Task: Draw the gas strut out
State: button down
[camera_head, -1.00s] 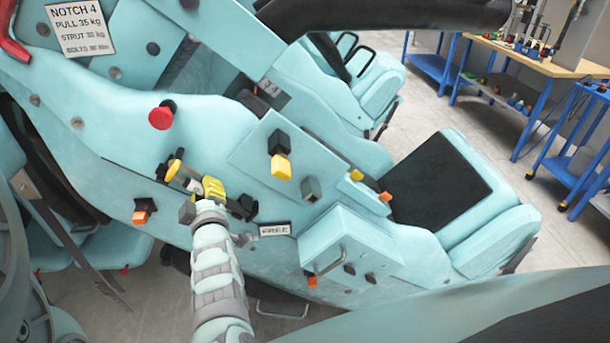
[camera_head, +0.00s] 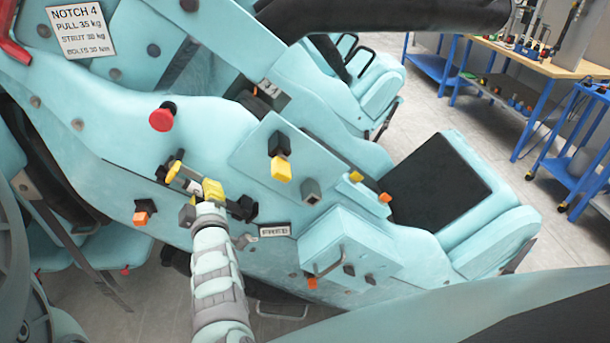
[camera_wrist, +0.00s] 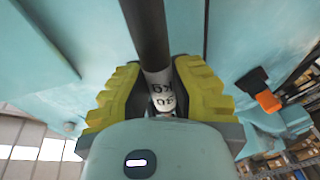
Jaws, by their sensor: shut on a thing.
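The gas strut (camera_head: 192,185) lies in a slot in the side of the pale blue coaster car. In the head view only a short stretch with a light band shows, and my gripper (camera_head: 212,190) hides part of it. In the wrist view the strut is a black tube (camera_wrist: 147,35) with a white lettered band. It runs between the yellow pads of my gripper (camera_wrist: 160,88), which is shut on it. A dark bracket (camera_head: 243,207) stands just right of my gripper, and a yellow-ended fitting (camera_head: 175,168) is at its upper left.
A red knob (camera_head: 162,117), a yellow-tipped block (camera_head: 281,165) and a handled box (camera_head: 345,250) stick out from the car's side near my arm. A small white label (camera_head: 275,231) is below right of my gripper. Benches (camera_head: 540,60) stand far right, with open floor before them.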

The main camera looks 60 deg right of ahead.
jog(key=shift+w+a+p+v, duration=0.15)
jog(key=shift+p+v, duration=0.3)
jog(key=shift+v, duration=0.35)
jog(key=shift+w+a+p+v, duration=0.15)
jog(key=shift+p+v, duration=0.25)
jog(key=shift+v, duration=0.4)
jog(key=shift+a+p+v, duration=0.15)
jog(key=shift+p+v, duration=0.3)
jog(key=shift+v, duration=0.35)
jog(key=shift+s+a+p, duration=0.5)
jog(key=shift+s+a, duration=0.45)
jog(key=shift+a, duration=0.2)
jog(key=shift+s+a+p, duration=0.5)
jog(key=shift+s+a, duration=0.45)
jog(key=shift+a, duration=0.2)
